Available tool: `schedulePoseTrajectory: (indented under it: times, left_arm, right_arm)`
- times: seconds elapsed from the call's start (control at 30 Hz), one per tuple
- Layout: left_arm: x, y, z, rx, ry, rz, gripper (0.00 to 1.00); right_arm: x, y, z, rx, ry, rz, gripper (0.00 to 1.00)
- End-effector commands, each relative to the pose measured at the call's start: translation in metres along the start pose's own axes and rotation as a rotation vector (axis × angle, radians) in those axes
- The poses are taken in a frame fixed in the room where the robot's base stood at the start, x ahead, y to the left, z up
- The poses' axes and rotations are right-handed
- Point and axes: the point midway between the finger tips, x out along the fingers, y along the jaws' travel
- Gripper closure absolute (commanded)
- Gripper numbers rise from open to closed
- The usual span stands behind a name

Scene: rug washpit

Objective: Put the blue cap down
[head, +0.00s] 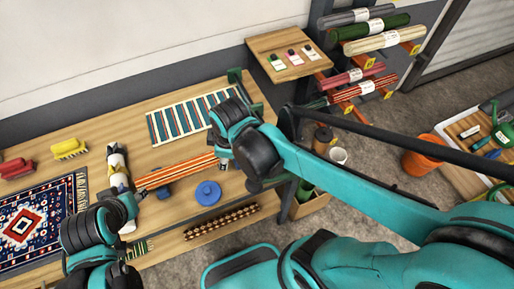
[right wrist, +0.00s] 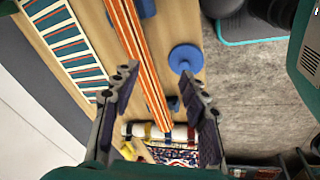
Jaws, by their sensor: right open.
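The blue cap (head: 207,193) is a round disc with a raised middle, lying flat on the wooden table near its front edge. In the right wrist view the blue cap (right wrist: 186,57) shows just beyond the tip of one finger, outside the jaws. My right gripper (right wrist: 158,72) is open with nothing held, above the table over an orange striped strip (right wrist: 138,50). In the head view my right wrist mostly hides its fingers. My left arm's end (head: 122,207) is at the lower left by a white roll; its fingers cannot be made out.
A teal striped rug (head: 185,116) lies at the back. A white roll (head: 117,165), a patterned rug (head: 35,220) and yellow and red brushes (head: 68,149) are to the left. A dark beaded strip (head: 222,222) lies along the front. An orange bucket (head: 423,156) stands right.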

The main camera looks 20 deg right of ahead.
Motion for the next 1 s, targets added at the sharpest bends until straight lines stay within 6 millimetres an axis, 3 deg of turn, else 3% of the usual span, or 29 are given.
schedulePoseTrajectory:
  times: [0.03,0.2,0.4,0.83,1.0]
  left_arm:
    - [0.000,0.000,0.000,0.000,0.000,0.000,0.60]
    - [0.000,0.000,0.000,0.000,0.000,0.000,0.60]
    - [0.000,0.000,0.000,0.000,0.000,0.000,0.60]
    - [0.002,0.000,0.001,0.000,0.000,0.000,0.60]
    - [0.022,0.000,0.016,0.000,0.000,0.000,0.60]
  right_arm:
    - [-0.011,0.003,0.018,0.155,0.025,0.043,0.56]
    - [-0.036,0.011,0.061,0.656,0.144,0.169,0.56]
    - [-0.048,0.013,0.089,0.995,0.254,0.239,0.56]
    - [-0.048,0.013,0.093,1.066,0.280,0.250,0.56]
    - [-0.023,0.008,0.098,1.065,0.280,0.249,0.56]
